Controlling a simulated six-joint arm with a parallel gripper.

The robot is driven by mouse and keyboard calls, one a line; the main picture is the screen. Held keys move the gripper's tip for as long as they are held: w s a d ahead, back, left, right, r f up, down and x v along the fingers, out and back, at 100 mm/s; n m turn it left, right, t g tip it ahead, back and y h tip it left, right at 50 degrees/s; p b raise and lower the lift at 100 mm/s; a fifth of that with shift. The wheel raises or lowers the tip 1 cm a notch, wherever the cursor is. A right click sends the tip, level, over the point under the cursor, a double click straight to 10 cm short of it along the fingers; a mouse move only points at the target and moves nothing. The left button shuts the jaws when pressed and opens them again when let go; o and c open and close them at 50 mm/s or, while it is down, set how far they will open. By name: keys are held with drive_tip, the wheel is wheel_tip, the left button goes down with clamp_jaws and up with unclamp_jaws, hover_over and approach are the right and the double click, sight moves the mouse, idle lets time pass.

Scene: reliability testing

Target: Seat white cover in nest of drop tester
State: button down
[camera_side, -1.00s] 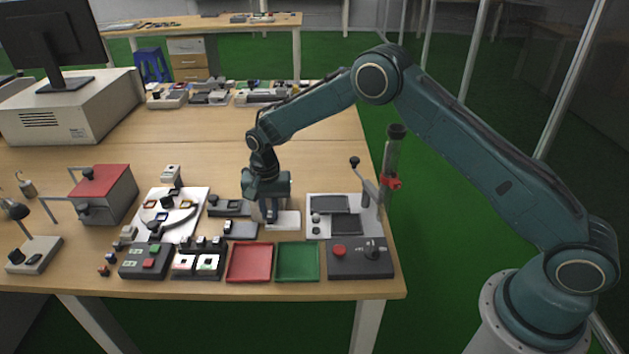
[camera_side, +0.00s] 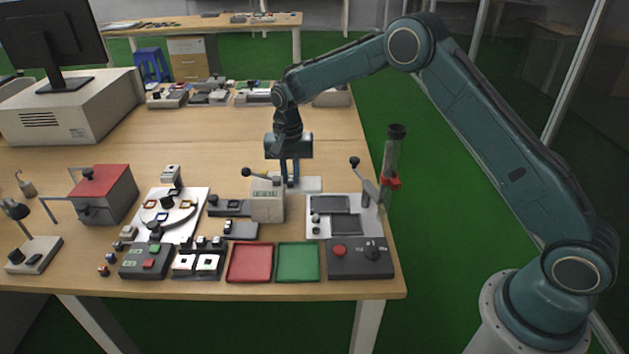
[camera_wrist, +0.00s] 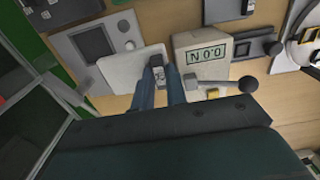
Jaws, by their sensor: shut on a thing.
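My gripper (camera_side: 290,184) is shut at one edge of a flat white plate (camera_side: 306,184), which looks like the white cover. The plate extends right of my fingers in the side view. In the wrist view my gripper (camera_wrist: 158,80) has a small grey piece between its fingers, at the edge of the white plate (camera_wrist: 125,70). I cannot tell how far the plate is above the table. The clear upright tube (camera_side: 391,155) with a black cap and red collar, at the right table edge, looks like the drop tester. I cannot make out its nest.
A pale box with a display and ball lever (camera_side: 268,203) stands close beside my fingers. A grey-white panel (camera_side: 314,228) with dark recesses lies in front of the plate. Red (camera_side: 249,263) and green (camera_side: 298,263) trays lie nearer.

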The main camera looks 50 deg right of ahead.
drive_tip(key=s+d, duration=0.1)
drive_tip(key=d, duration=0.7)
drive_tip(key=f, duration=0.3)
drive_tip(key=d+f, duration=0.1)
drive_tip(key=f, duration=0.1)
drive_tip(key=shift+s, duration=0.1)
drive_tip(key=shift+f, duration=0.2)
drive_tip(key=shift+f, duration=2)
drive_tip(key=shift+f, duration=0.6)
idle(0.4)
drive_tip(key=c, duration=1.3)
unclamp_jaws()
drive_tip(key=shift+c, duration=0.2)
